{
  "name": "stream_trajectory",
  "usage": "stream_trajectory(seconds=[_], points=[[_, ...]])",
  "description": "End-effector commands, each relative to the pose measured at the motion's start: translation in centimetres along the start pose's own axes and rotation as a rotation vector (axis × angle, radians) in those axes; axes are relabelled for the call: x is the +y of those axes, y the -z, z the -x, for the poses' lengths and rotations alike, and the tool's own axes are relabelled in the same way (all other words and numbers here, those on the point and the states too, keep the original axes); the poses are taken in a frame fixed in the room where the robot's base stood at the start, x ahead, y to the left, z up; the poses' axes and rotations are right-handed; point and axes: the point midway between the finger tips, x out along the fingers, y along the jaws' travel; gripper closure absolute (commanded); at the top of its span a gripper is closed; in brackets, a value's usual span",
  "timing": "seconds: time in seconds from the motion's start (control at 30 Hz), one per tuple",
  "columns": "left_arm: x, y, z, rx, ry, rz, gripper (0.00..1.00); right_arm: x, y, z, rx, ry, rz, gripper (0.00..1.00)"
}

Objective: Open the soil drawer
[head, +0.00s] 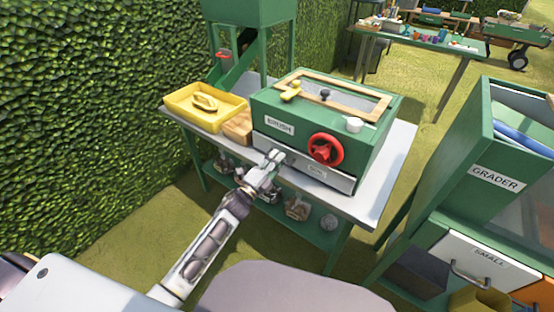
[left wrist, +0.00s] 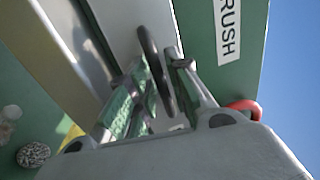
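The soil drawer (head: 333,181) is the grey-silver strip along the bottom front of a green box (head: 372,150) marked "BRUSH", on a work table. A small label sits on the drawer front, which looks flush with the box. My left gripper (head: 272,160) is at the left part of this drawer front. In the left wrist view, its fingers (left wrist: 160,68) lie close on both sides of a dark, curved drawer handle (left wrist: 148,50) and appear shut on it. The gripper hides the handle in the head view. My right gripper is not in view.
A red wheel (head: 325,150) sticks out just above the drawer. A yellow tray (head: 184,116) and a wooden block (head: 238,127) stand left of the box. The green grader (head: 452,180) stands at right. Grass lies open between it and the table.

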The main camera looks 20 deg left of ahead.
Motion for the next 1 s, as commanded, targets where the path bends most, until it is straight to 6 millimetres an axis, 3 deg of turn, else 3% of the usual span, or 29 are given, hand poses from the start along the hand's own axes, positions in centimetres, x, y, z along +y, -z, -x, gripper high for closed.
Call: stream_trajectory(seconds=[0.47,0.63,1.0], points=[[-0.01,0.04,-0.62,0.0,0.0,0.0,0.81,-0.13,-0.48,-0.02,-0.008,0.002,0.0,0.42],[-0.01,0.03,-0.62,0.0,0.0,0.0,1.0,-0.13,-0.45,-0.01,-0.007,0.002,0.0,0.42],[0.02,0.03,-0.6,0.0,-0.001,0.0,1.0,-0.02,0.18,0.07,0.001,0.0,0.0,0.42]])
